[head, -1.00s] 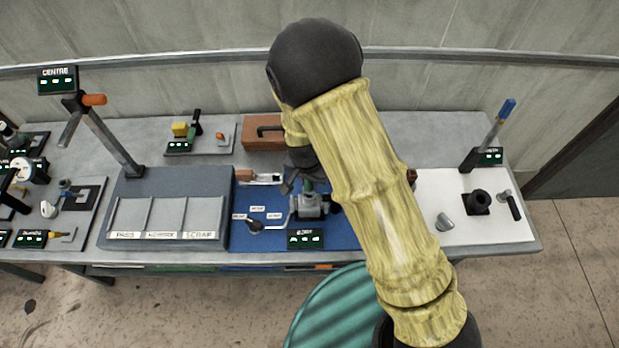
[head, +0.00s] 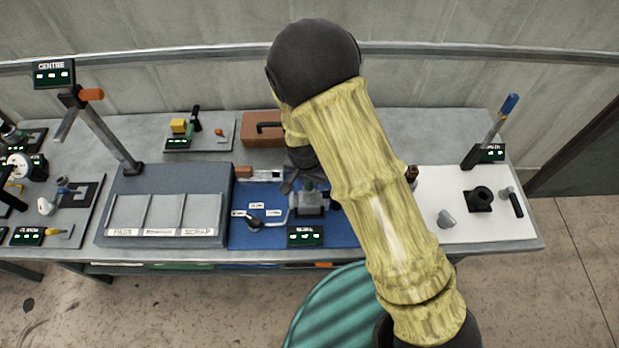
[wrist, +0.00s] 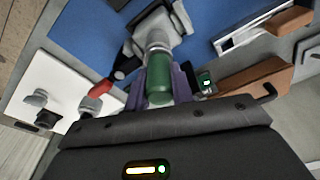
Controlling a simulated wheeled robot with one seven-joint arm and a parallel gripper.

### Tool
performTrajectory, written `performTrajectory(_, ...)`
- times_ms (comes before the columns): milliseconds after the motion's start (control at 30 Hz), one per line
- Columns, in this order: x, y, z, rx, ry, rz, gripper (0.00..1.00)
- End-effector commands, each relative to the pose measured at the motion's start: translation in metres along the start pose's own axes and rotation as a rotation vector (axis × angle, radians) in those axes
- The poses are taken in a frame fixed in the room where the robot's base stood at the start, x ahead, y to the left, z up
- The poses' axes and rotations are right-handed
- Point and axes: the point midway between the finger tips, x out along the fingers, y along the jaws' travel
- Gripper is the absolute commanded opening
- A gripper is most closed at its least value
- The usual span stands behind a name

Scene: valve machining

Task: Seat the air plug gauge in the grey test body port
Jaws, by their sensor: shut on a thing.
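The air plug gauge shows in the wrist view as a green handle (wrist: 159,88) with a pale collar at its far end. My gripper (wrist: 160,97) is shut on the green handle, with a purple-grey finger on each side. The grey test body (wrist: 158,32) lies straight beyond the collar. The gauge lines up with it, and the collar meets or overlaps it in the picture. The tip and port are hidden, so I cannot tell how deep it is. In the head view the grey test body (head: 311,204) stands on the blue mat, with my gripper (head: 303,187) just above it.
The blue mat (head: 275,237) also carries a small display (head: 305,236) and a black-knobbed lever (head: 255,223). A grey sorting tray (head: 165,190) is left, a brown box (head: 262,124) behind, and a white mat (head: 460,228) with black parts right.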

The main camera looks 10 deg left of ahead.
Motion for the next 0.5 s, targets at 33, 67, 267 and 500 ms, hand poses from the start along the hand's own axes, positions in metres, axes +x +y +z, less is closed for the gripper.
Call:
performTrajectory(33, 0.0018, -0.0001, 0.0001, 0.0, 0.0, 0.0, 0.0)
performTrajectory(67, 0.0024, -0.0001, 0.0002, 0.0, 0.0, 0.0, 0.0)
performTrajectory(267, 0.0064, -0.0001, 0.0008, 0.0, 0.0, 0.0, 0.0)
performTrajectory(500, 0.0092, -0.0001, 0.0012, 0.0, 0.001, -0.001, 0.31)
